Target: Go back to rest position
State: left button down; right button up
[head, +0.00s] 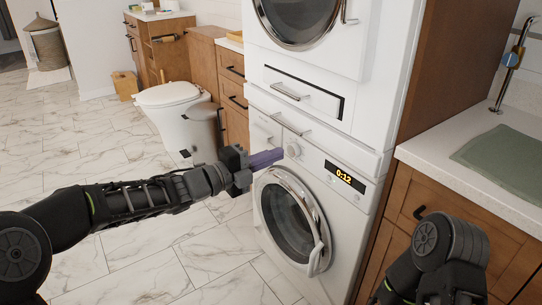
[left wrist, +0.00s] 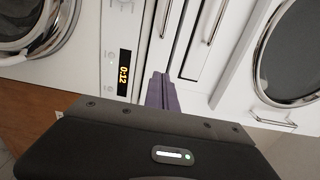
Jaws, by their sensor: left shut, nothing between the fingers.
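My left arm reaches in from the left in the head view. Its left gripper (head: 268,158) has purple fingers, which are shut with nothing between them. They point at the upper front of the lower washing machine (head: 345,215), close to its dial; I cannot tell whether they touch it. In the left wrist view the shut left gripper (left wrist: 160,92) points toward the white machine fronts. The washing machine's display (head: 344,175) reads 0:12, and its round door (head: 292,218) looks closed. Part of my right arm shows at the bottom right; its gripper is out of view.
A second white machine (head: 310,65) is stacked above the washing machine. A counter (head: 440,165) with a green mat (head: 505,160) and wooden cabinets stands at the right. A toilet (head: 175,105) and wooden drawers stand behind at the left. The marble floor (head: 75,145) at the left is open.

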pick_arm(q)
jog(key=shift+s+a, duration=0.1)
jog(key=shift+a, duration=0.05)
jog(key=s+a+f+n+y, duration=0.2)
jog(key=f+n+y, duration=0.1)
jog(key=f+n, duration=0.5)
jog(key=s+a+f+n+y, duration=0.2)
jog(key=f+n, duration=0.4)
jog(key=f, duration=0.4)
jog(key=s+a+f+n+y, duration=0.1)
jog(key=a+f+n+y, duration=0.15)
jog(key=f+n, duration=0.55)
jog(key=s+a+f+n+g+y, duration=0.1)
jog(key=s+f+n+g, duration=0.2)
jog(key=s+f, duration=0.65)
jog(key=s+a+f+n+g+y, duration=0.1)
jog(key=s+a+f+n+g, duration=0.15)
jog(key=s+f, duration=0.7)
jog(key=s+a+f+n+g+y, duration=0.15)
jog(key=s+f+n+g, duration=0.3)
jog(key=s, duration=0.95)
notch_tip(320, 180, up, 23)
jog(key=t+p, duration=0.1)
jog(key=p, duration=2.1)
jog(key=shift+w+d+m+p, duration=0.3)
jog(key=shift+w+d+p, duration=0.05)
jog(key=shift+w+d, duration=0.1)
